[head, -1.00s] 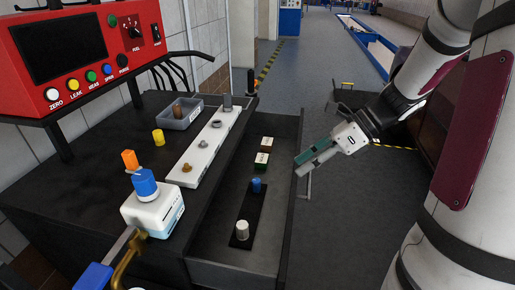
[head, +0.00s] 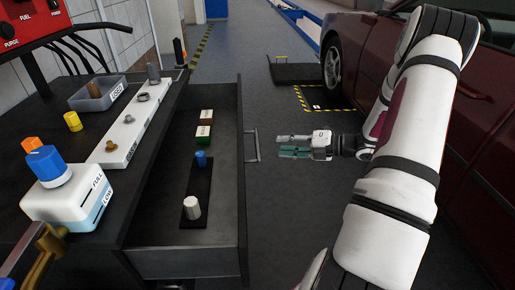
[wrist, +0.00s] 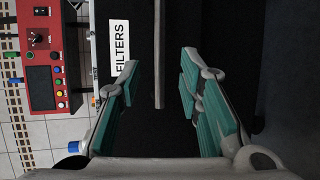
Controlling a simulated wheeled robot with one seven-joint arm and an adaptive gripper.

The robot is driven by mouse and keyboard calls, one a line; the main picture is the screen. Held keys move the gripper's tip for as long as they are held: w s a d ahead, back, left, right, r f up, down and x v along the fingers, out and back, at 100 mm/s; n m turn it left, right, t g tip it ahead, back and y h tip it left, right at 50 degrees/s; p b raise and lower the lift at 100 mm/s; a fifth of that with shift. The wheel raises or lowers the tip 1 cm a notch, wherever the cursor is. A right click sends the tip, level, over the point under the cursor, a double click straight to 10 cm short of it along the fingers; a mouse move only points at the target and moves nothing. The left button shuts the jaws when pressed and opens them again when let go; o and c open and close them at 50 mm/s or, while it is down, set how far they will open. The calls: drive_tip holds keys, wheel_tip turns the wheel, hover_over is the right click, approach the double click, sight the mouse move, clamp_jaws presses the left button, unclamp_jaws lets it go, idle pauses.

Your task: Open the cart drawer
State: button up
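The cart drawer (head: 190,258) stands pulled out from the right side of the black cart, its inside showing in the head view. Its metal handle (head: 256,145) is on the drawer's right-hand front face. My gripper (head: 278,147) is to the right of the handle, apart from it, fingers pointing at it. In the wrist view the gripper (wrist: 157,88) is open and empty, with green finger pads. The handle bar (wrist: 159,50) shows ahead, in line with the space between the fingers. A white FILTERS label (wrist: 120,47) is beside it on the dark face.
In the drawer are small boxes (head: 205,125) and a black strip (head: 196,200) with blue and white pieces.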

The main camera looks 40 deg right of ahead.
sight(258, 143)
drive_tip(key=b+x, duration=0.2)
drive_tip(key=x, duration=0.8)
drive_tip(key=shift+b, duration=0.4)
clamp_jaws()
